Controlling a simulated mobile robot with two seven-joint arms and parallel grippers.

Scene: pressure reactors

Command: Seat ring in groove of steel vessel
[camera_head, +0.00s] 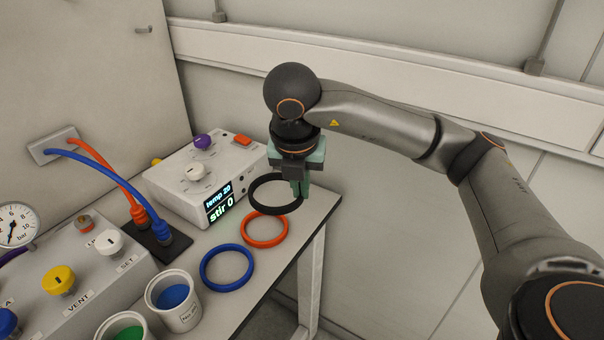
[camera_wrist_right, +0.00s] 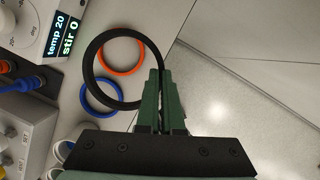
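My right gripper (camera_head: 300,192), with green fingers, is shut on the rim of a black ring (camera_head: 257,200) at the bench's right edge. In the right wrist view the two fingertips (camera_wrist_right: 157,78) pinch one side of the black ring (camera_wrist_right: 92,72), which overlaps the orange and blue rings below and looks lifted off the bench. An orange ring (camera_head: 250,241) and a blue ring (camera_head: 205,280) lie flat on the bench. I cannot make out the steel vessel in either view. My left gripper is not in view.
A white control box (camera_head: 168,184) with a lit display stands behind the rings. Blue and orange hoses (camera_head: 115,168) run to a black plate (camera_head: 150,250) on the left. A tub with blue contents (camera_head: 187,316) and a valve panel (camera_head: 97,278) stand nearby. The bench edge drops to open floor at right.

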